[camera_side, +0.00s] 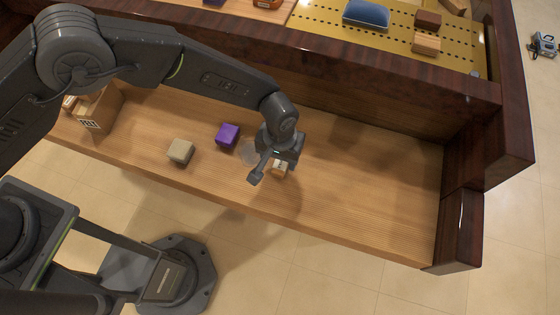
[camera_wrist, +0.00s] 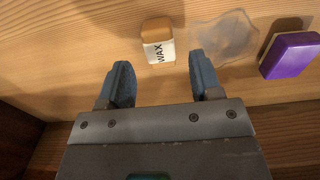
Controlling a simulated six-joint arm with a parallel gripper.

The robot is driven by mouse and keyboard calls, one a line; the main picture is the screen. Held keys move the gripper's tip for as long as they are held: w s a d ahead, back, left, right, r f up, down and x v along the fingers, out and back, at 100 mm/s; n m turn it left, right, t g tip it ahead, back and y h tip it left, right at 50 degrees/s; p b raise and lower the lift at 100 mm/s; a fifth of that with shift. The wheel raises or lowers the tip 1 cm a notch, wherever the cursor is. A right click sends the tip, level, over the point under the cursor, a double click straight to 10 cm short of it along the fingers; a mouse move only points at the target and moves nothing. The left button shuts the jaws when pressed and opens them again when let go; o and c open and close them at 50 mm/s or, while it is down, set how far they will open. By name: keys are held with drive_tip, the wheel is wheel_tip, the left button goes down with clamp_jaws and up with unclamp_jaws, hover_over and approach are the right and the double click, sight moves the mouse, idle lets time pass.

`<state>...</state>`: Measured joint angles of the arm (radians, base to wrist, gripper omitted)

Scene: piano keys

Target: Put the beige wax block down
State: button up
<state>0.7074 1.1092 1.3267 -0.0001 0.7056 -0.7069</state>
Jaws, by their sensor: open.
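The wax block (camera_wrist: 157,50) is tan with a white label reading WAX. In the wrist view it sits on the wooden surface, just beyond the fingertips and in line with the gap between them. In the side view the block (camera_side: 280,167) is partly hidden by my gripper (camera_side: 275,164). My gripper (camera_wrist: 159,61) is open, with clear space between its two fingers and nothing held. A plain beige block (camera_side: 180,151) lies farther left on the wooden surface in the side view.
A purple block (camera_side: 227,136) lies left of my gripper, also in the wrist view (camera_wrist: 290,55). A translucent patch (camera_wrist: 226,38) lies between it and the wax block. A FELT box (camera_side: 97,108) stands far left. The wooden surface (camera_side: 370,195) is clear rightward, ending at dark walls.

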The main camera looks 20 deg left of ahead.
wheel_tip(320, 180, up, 8)
idle(0.4)
wheel_tip(320, 180, up, 10)
hover_over(279, 163)
drive_tip(key=w+a, duration=0.2)
drive_tip(key=a, duration=0.4)
drive_tip(key=s+a+r+t+h, duration=0.1)
drive_tip(key=s+a+r+t, duration=0.1)
drive_tip(key=a+r, duration=0.85)
drive_tip(key=s+a+r+t, duration=0.1)
drive_tip(key=s+a+r, duration=0.2)
drive_tip(key=s+a, duration=0.5)
drive_tip(key=s+a+r+t+y, duration=0.1)
drive_tip(key=s+a+r+t, duration=0.1)
drive_tip(key=s+a, duration=0.6)
drive_tip(key=shift+s+a+r+t, duration=0.15)
drive_tip(key=shift+s+r+t, duration=0.25)
drive_tip(key=shift+r, duration=0.45)
